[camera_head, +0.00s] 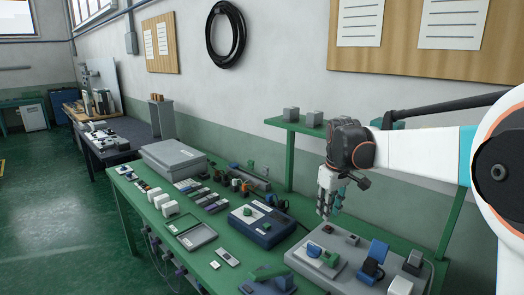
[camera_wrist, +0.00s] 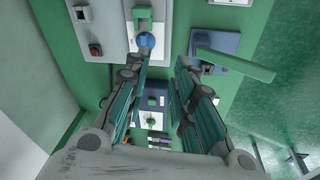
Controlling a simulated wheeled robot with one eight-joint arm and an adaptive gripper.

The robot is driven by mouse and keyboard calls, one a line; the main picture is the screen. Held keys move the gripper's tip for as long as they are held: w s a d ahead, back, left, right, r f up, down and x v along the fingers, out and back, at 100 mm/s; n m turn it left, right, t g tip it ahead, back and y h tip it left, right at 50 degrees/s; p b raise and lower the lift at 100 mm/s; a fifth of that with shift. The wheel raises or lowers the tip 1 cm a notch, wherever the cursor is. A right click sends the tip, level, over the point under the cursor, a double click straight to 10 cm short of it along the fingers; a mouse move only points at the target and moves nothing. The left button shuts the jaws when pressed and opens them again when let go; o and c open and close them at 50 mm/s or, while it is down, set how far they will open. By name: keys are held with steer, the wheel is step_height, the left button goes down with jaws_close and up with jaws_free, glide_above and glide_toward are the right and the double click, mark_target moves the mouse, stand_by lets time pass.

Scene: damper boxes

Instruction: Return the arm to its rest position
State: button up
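My arm reaches in from the right in the head view. My gripper (camera_head: 326,205) points down above the green workbench, near a light grey damper box (camera_head: 305,262). In the wrist view my gripper (camera_wrist: 165,72) has its two fingers apart with a clear gap and nothing held between them. A blue round knob (camera_wrist: 146,40) on the grey box shows just beyond the left finger; I cannot tell the distance between them. A dark blue damper box (camera_head: 285,229) stands on the bench left of the gripper.
A closed grey case (camera_head: 172,157) and many small parts cover the green workbench (camera_head: 142,212). A green shelf (camera_head: 285,124) with small grey blocks stands behind the gripper. The green floor (camera_head: 50,225) at left is open.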

steer(key=s+r+m+t, duration=0.3)
steer(key=s+m+t, duration=0.15)
steer(key=s, duration=2.05)
steer(key=s+f+m, duration=0.2)
steer(key=s+f, duration=0.3)
steer(key=s, duration=0.2)
steer(key=shift+s, duration=0.2)
